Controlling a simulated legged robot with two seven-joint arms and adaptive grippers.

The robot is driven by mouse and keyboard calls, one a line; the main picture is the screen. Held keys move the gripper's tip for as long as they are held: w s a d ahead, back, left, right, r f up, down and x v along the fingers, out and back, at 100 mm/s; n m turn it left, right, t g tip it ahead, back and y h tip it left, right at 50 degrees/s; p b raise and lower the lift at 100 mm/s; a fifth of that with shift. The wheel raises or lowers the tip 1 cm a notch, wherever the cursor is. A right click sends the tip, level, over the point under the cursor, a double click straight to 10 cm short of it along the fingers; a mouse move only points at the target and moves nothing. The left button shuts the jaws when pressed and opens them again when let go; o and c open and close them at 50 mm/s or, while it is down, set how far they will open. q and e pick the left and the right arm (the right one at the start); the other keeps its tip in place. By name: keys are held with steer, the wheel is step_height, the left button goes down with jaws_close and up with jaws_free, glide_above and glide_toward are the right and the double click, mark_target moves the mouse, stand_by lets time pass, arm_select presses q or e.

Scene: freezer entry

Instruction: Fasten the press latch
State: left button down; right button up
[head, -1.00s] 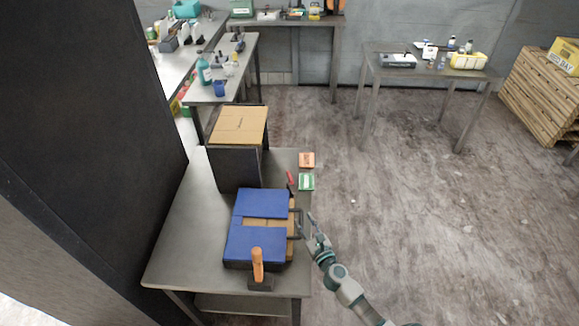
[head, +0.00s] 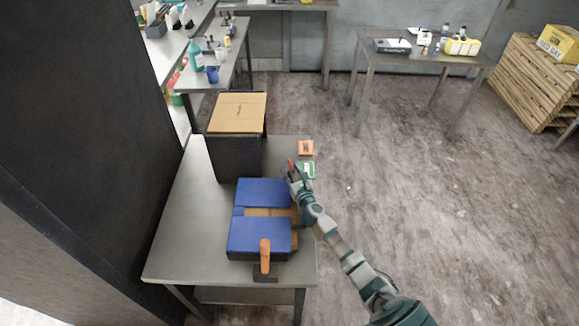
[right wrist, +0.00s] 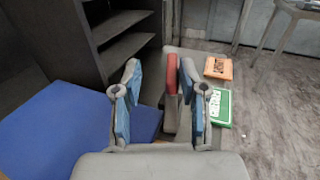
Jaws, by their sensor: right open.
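The press (head: 262,235) has two blue plates over a tan middle and lies on the grey metal table. An orange upright handle (head: 265,255) is at its near edge. A red-tipped handle (head: 291,165) is at its far right corner. My right gripper (head: 294,176) is open at that red handle. In the right wrist view the red handle (right wrist: 171,78) shows between the two blue-padded fingers (right wrist: 158,85), nearer the right finger. I cannot tell whether they touch. A blue plate (right wrist: 70,125) shows at left there. My left gripper is not in view.
A dark open-shelved box with a cardboard top (head: 238,112) stands behind the press. An orange packet (head: 306,148) and a green packet (head: 309,170) lie on the table's right edge. Bare table (head: 190,225) is left of the press. The floor to the right is clear.

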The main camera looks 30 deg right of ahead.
mark_target(290, 165)
steer(key=w+d, duration=0.3)
steer(key=shift+w+f+b, duration=0.2)
steer(key=shift+f+b, duration=0.1)
steer(key=shift+f, duration=0.1)
steer(key=shift+d+f, duration=0.1)
steer(key=shift+d, duration=0.1)
steer(key=shift+a+r, duration=0.3)
steer(key=shift+a, duration=0.5)
jaws_close()
steer(key=shift+a, duration=0.4)
steer(key=shift+d, duration=0.1)
steer(key=shift+d+m+h, duration=0.35)
steer(key=shift+m+h, duration=0.35)
steer(key=shift+h, duration=0.2)
steer(key=shift+m+g+h, duration=0.5)
steer(key=shift+h, duration=0.2)
steer(key=m+g+h+b, duration=0.1)
steer(key=h+b, duration=0.1)
steer(key=shift+a+m+h, duration=0.15)
steer(key=shift+m+h, duration=0.25)
steer(key=shift+g, duration=0.3)
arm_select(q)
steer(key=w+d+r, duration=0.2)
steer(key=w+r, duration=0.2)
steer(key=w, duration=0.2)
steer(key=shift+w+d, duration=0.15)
arm_select(e)
steer(key=shift+r, duration=0.1)
